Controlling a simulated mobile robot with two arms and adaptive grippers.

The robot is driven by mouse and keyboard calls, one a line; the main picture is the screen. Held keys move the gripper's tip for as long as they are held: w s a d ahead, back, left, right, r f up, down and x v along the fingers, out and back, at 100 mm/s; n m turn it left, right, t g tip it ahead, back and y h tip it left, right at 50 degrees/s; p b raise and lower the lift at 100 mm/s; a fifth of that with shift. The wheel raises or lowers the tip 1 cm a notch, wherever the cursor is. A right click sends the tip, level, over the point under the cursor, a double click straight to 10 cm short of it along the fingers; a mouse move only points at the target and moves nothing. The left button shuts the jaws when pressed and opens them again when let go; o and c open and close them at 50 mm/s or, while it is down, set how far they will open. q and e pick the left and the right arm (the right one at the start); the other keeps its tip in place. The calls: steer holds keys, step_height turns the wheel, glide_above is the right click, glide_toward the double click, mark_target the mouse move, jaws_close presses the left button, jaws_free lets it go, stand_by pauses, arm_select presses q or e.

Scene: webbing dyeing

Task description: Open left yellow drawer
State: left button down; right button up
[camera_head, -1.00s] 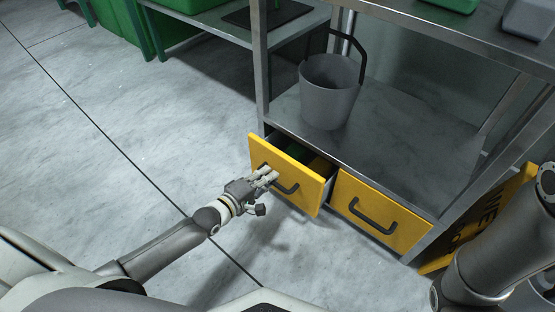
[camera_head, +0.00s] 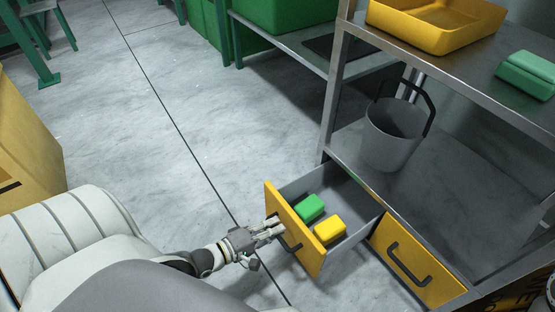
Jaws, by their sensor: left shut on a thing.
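The left yellow drawer (camera_head: 311,254) under the metal shelf is pulled far out. A green block (camera_head: 310,207) and a yellow block (camera_head: 329,231) lie inside it. My left gripper (camera_head: 277,230) is at the drawer's front, shut on its dark handle (camera_head: 291,243); the fingers hide part of the handle. The right yellow drawer (camera_head: 415,262) is closed, with its dark handle showing. My right gripper is not in view.
A grey bucket (camera_head: 391,136) stands on the lower shelf above the drawers. A yellow tray (camera_head: 437,22) and a green object (camera_head: 527,73) are on the upper shelf. A yellow cabinet (camera_head: 28,140) stands at far left. The floor left of the drawer is clear.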

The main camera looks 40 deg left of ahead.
arm_select(q)
steer(key=c, duration=1.5)
jaws_free()
steer(key=shift+s, duration=0.1)
steer(key=v, duration=1.1)
steer(key=shift+s+a+r, duration=0.1)
steer(key=shift+s+a, duration=0.05)
steer(key=shift+s, duration=0.2)
